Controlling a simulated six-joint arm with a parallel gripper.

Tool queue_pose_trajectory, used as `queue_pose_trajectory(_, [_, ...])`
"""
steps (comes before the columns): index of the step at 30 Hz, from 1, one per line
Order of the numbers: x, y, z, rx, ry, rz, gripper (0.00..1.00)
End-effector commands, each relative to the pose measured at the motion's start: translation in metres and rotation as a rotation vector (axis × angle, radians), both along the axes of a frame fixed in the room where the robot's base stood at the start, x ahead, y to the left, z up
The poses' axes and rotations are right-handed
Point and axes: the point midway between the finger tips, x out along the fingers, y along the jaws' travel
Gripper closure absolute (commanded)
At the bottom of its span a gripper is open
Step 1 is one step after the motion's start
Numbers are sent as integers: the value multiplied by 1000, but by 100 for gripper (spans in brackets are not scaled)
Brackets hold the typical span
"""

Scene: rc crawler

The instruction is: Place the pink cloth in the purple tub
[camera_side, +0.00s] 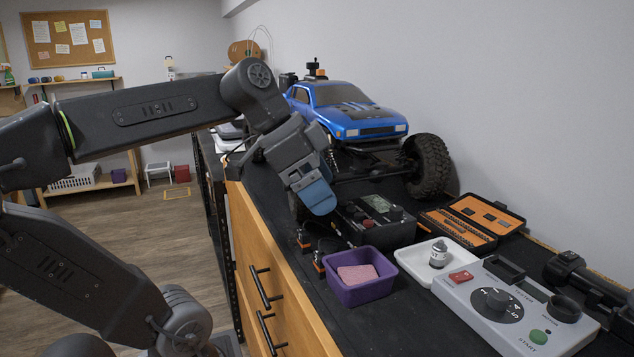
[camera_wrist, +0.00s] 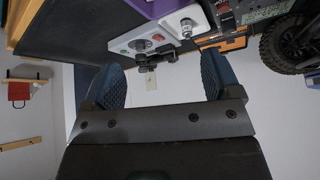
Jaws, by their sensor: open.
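The pink cloth (camera_side: 357,274) lies inside the purple tub (camera_side: 362,292) on the black bench top in the side view. The cloth looks flat and sits below the tub's rim. In the wrist view only a corner of the purple tub (camera_wrist: 150,8) shows at the top edge, and the cloth is out of view. My gripper (camera_side: 318,200) is above the bench, behind and to the left of the tub and apart from it. In the wrist view my gripper (camera_wrist: 163,85) has its two blue fingers wide apart with nothing between them.
A blue crawler (camera_side: 362,118) stands at the back. A black box with knobs (camera_side: 375,220) is close to my gripper.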

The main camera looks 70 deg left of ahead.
Motion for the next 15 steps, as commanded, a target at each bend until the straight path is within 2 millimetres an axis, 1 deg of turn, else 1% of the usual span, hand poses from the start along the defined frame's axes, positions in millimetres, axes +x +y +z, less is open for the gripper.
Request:
queue_pose_trajectory(2, [-3,0,2,1,2,6,17])
queue_pose_trajectory(5, [-6,-5,-11,-1,33,46,17])
queue_pose_trajectory(12, [-20,-25,-83,18,103,268,17])
queue_pose_trajectory(15, [-26,-31,-104,23,93,333,17])
